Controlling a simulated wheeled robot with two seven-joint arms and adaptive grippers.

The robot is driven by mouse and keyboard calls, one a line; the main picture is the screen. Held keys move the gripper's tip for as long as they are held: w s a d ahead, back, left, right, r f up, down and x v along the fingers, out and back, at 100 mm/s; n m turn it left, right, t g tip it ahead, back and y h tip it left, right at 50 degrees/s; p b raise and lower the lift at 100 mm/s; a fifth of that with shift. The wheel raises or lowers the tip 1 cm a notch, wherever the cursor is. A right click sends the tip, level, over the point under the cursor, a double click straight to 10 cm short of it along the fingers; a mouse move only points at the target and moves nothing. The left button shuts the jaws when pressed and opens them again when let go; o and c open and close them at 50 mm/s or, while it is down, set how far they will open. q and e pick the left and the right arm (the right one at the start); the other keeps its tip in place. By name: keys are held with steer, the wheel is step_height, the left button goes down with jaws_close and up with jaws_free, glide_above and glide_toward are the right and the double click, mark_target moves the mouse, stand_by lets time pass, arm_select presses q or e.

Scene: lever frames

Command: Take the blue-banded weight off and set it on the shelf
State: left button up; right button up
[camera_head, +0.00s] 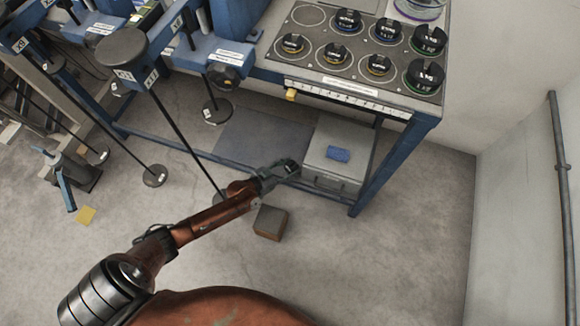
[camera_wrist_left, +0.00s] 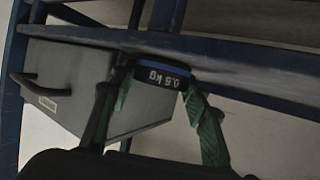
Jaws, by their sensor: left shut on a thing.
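The blue-banded weight (camera_wrist_left: 160,77) is a black disc marked 0.5 kg, seen in the left wrist view between my green-padded fingers. My left gripper (camera_head: 287,166) is shut on it; it also shows in the left wrist view (camera_wrist_left: 155,98). In the head view they are low, in front of the bench and left of a grey box; the weight there is small and mostly covered. My right gripper is not in view.
A grey box (camera_head: 345,150) with a blue cloth (camera_head: 338,155) stands under the bench, near its blue leg (camera_head: 385,165). At left, blue lever frames (camera_head: 205,50) carry hanging rods with discs (camera_head: 155,175). A brown block (camera_head: 270,222) lies on the floor.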

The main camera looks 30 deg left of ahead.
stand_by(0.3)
arm_select(q)
steer(key=o, duration=1.4)
steer(key=shift+o, duration=0.2)
steer(key=shift+s+f, duration=0.1)
steer(key=shift+f, duration=0.05)
